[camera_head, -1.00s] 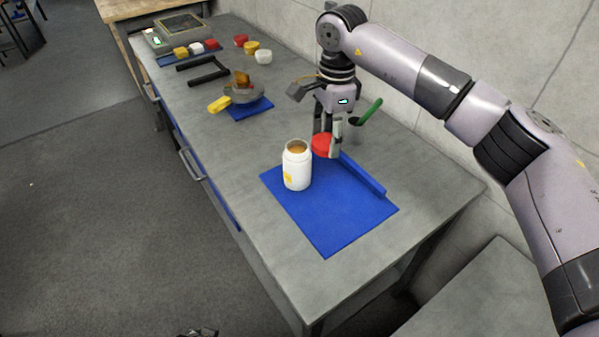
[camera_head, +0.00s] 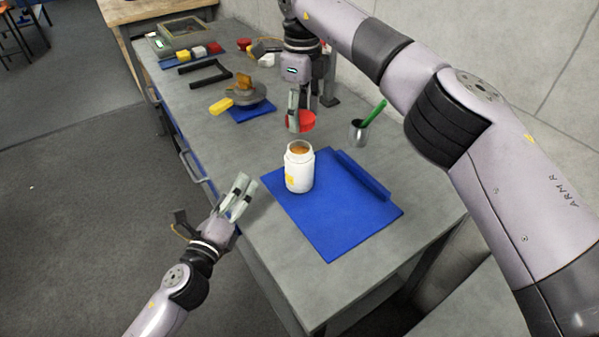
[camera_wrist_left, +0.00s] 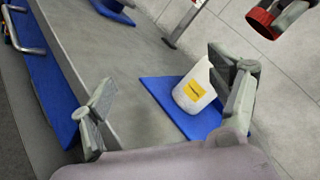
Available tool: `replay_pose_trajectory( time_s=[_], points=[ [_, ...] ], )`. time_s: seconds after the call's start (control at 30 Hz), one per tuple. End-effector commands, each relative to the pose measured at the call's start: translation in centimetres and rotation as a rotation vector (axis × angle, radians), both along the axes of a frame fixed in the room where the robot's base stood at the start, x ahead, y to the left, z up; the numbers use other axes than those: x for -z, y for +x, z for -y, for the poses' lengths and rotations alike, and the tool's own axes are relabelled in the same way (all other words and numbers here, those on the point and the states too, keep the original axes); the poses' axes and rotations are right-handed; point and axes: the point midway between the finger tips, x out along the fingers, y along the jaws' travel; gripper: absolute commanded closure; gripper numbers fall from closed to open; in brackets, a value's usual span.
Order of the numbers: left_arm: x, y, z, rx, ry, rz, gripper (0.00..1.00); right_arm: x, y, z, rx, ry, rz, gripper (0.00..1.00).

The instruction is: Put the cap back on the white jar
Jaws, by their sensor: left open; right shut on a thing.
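The white jar (camera_head: 299,172) stands upright and open on the blue mat (camera_head: 335,222), with brownish contents showing at its mouth. It also shows in the left wrist view (camera_wrist_left: 194,88), with a yellow label. My right gripper (camera_head: 301,118) is shut on the red cap (camera_head: 303,123) and holds it above and behind the jar, apart from it. The cap also shows at the top of the left wrist view (camera_wrist_left: 264,20). My left gripper (camera_head: 240,197) is open and empty, left of the jar near the table's front edge.
A grey cup (camera_head: 358,132) with a green-handled tool stands behind the mat. A blue ledge (camera_head: 362,175) runs along the mat's back edge. A round grey device (camera_head: 246,92) on a blue pad and a yellow block (camera_head: 220,106) are farther left. Bare table lies around the mat.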

Motion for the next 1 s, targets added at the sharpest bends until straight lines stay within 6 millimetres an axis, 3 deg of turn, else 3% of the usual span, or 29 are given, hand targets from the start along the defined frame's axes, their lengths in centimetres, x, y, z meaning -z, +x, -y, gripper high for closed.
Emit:
replay_pose_trajectory(
  time_s=[0.2, 0.4, 1.0],
  points=[
    [-0.1, 0.7, 4.2, 0.243, 0.463, 0.232, 0.18, -0.1, 0.0, -0.1, 0.01, -0.001, 0.0, 0.57],
    [1.2, 0.4, 6.1, 0.38, 0.712, 0.354, 0.18, -0.1, 0.0, -0.2, 0.014, -0.001, 0.0, 0.57],
    [1.6, 0.7, 6.9, 0.419, 0.778, 0.389, 0.18, -0.1, 0.0, -0.1, 0.015, -0.001, 0.0, 0.57]
  ],
)
